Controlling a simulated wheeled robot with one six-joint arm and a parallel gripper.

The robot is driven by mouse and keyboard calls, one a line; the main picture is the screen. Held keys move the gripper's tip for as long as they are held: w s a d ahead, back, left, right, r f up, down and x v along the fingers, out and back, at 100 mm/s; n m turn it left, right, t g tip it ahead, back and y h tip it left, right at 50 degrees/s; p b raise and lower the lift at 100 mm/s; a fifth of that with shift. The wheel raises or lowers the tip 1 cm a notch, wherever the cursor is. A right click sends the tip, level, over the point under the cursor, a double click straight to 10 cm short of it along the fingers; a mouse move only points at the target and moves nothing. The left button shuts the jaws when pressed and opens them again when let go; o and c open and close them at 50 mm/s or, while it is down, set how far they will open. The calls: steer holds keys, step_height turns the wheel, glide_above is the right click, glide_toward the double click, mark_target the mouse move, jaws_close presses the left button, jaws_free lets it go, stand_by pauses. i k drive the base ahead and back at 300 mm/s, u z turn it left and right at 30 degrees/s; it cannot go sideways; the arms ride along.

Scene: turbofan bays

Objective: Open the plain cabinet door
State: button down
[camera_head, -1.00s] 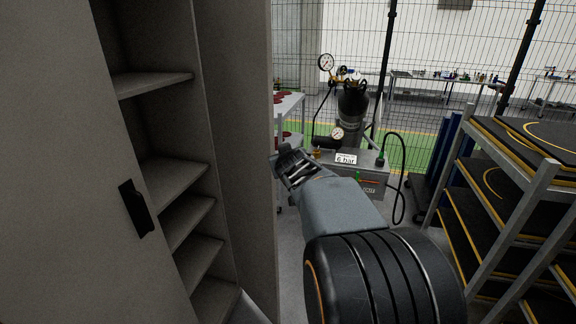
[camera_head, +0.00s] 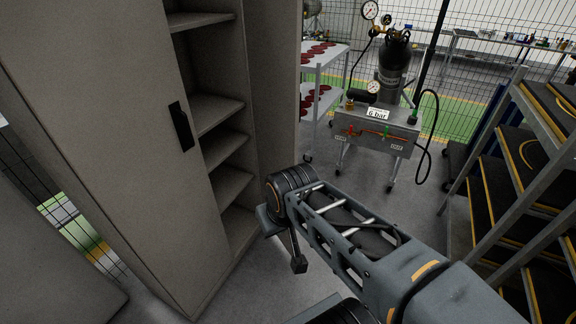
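The grey-beige cabinet stands at the left with its shelf space exposed. Its plain door (camera_head: 110,130) is a tall flat panel, and a black handle (camera_head: 181,126) sits near its right edge. Several shelves (camera_head: 215,108) show to the right of that door. Another tall panel (camera_head: 272,85) borders the shelves on the right; I cannot tell whether it is a swung-out door or a side wall. My gripper (camera_head: 297,262) is low in front of the cabinet, right of and below the handle, apparently touching nothing. The wrist mostly hides it, so its opening cannot be judged.
A grey pressure cart (camera_head: 375,130) with gauges and a dark cylinder stands behind my arm. A white trolley with red discs (camera_head: 322,55) is beside it. A rack of dark trays (camera_head: 505,190) stands close at the right. Grey floor is clear around the cart.

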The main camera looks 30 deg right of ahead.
mark_target(272, 28)
steer(key=u, duration=0.6)
steer(key=i, duration=1)
